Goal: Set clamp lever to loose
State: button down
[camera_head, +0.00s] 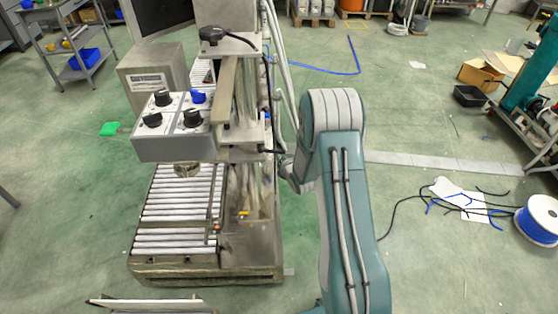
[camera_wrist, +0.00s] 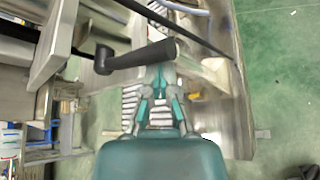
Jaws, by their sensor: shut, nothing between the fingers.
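A black lever handle (camera_wrist: 138,58), which looks like the clamp lever, lies nearly level across the upper middle of the wrist view. Its round hub end is at the left, and its thicker grip end is at the right. My gripper (camera_wrist: 161,72) is shut and empty, with its fingertips at the grip end of the lever. I cannot tell whether they touch it. In the head view my arm bends down beside the machine column, and the gripper's fingers are hidden or too small to make out. I cannot surely pick out this lever in the head view.
Cables hang beside the column. A blue cable spool (camera_head: 540,220) and loose wires lie on the floor at right.

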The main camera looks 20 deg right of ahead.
jog(key=shift+d+r, duration=0.15)
jog(key=shift+r, duration=0.15)
dwell(0.4)
jog(key=shift+w, duration=0.1)
